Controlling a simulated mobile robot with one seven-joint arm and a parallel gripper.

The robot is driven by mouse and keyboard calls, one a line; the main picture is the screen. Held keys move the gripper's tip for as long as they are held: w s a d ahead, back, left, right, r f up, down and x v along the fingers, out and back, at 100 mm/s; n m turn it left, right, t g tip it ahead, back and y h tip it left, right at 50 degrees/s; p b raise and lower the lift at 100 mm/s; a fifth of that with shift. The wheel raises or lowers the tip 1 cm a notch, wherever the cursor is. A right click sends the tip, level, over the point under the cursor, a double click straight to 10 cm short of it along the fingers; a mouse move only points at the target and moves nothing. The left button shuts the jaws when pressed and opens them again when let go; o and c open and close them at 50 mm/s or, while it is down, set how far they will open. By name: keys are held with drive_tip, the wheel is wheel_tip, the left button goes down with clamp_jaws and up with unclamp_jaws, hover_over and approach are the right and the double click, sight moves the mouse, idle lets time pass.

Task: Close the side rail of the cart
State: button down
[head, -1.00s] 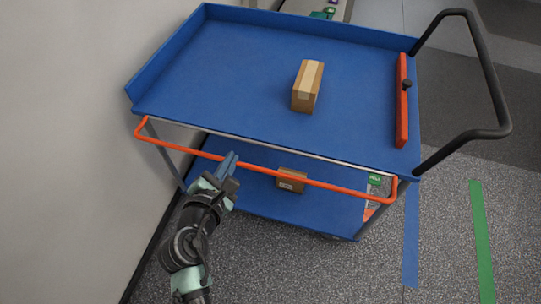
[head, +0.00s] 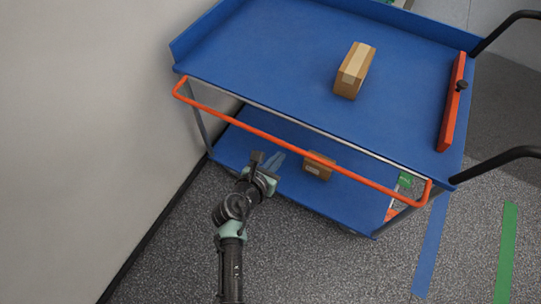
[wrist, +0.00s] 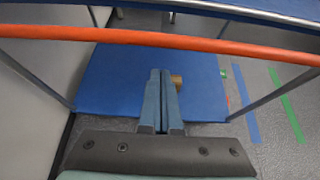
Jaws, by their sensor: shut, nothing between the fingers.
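The blue cart (head: 270,50) stands ahead of me. Its side rail (head: 300,149) is an orange bar along the near side, swung out and hanging below the edge of the top deck. It also crosses the upper part of the wrist view (wrist: 120,36). My gripper (head: 276,161) is shut and empty. In the head view it appears below the rail, over the lower shelf (head: 240,148). In the wrist view the closed fingers (wrist: 160,75) point forward, with their tips below the rail. I cannot tell whether they touch it.
A cardboard box (head: 355,70) sits on the top deck, and another (head: 319,165) on the lower shelf. An orange-red bar (head: 452,103) stands at the deck's right end, near the black handle (head: 495,165). A wall (head: 80,120) is close on the left. Floor is free at right.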

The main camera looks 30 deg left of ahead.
drive_tip(key=shift+w+r, duration=0.15)
drive_tip(key=shift+r, duration=1.2)
drive_tip(key=shift+r+p, duration=0.15)
drive_tip(key=shift+p, duration=0.4)
drive_tip(key=shift+r+p, duration=0.2)
drive_tip(key=shift+p, duration=0.85)
drive_tip(key=shift+r+g+p, duration=0.3)
drive_tip(key=shift+g+p, duration=0.2)
drive_tip(key=shift+p, duration=0.85)
